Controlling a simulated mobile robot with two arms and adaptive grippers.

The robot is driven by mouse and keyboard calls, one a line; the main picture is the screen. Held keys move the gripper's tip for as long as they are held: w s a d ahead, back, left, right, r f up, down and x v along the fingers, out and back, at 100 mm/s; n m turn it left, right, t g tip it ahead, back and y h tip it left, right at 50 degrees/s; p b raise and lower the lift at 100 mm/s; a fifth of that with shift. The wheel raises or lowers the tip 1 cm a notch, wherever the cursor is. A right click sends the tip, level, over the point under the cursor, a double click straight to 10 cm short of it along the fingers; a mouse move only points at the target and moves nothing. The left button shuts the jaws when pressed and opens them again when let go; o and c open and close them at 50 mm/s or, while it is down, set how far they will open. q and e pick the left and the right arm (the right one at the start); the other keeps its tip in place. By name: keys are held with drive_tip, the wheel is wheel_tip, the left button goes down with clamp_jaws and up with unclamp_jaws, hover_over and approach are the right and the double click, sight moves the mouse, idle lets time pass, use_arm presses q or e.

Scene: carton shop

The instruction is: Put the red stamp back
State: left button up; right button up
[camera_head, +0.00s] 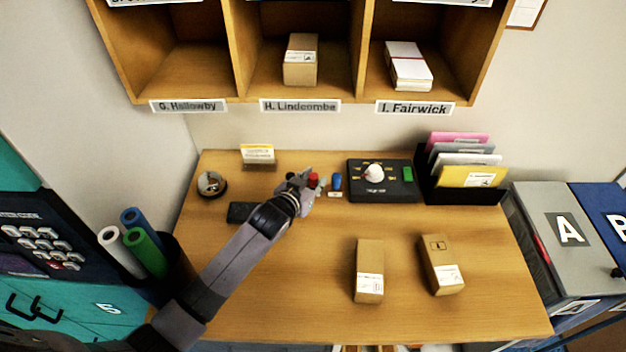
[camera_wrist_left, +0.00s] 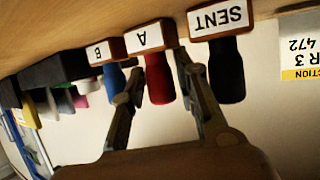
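The red stamp (camera_head: 313,180) stands upright near the back of the desk. In the left wrist view, which is upside down, its red handle (camera_wrist_left: 158,80) lies between the fingers and its base is marked A. My left gripper (camera_head: 312,186) has a finger on each side of the handle; the fingers look slightly apart from it, though contact is hard to judge. A blue stamp (camera_head: 337,182), marked B (camera_wrist_left: 113,78), stands beside it. My right gripper is not in view.
A black device with a white knob (camera_head: 374,174) and a file holder (camera_head: 460,190) stand to the right. A dark pad (camera_head: 241,212) lies left of my gripper. Two cartons (camera_head: 369,268) (camera_head: 441,262) lie in front. The front left desk is clear apart from my arm.

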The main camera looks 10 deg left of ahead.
use_arm(q)
drive_tip(key=shift+s+r, duration=0.1)
drive_tip(key=shift+r, duration=0.15)
drive_tip(key=b+v, duration=0.1)
drive_tip(key=v, duration=0.9)
drive_tip(key=shift+s+a, duration=0.1)
drive_tip(key=shift+s, duration=0.3)
drive_tip(key=shift+s+a+r, duration=0.15)
drive_tip(key=shift+s+r, duration=0.1)
drive_tip(key=shift+s, duration=0.25)
drive_tip(key=shift+r, duration=0.1)
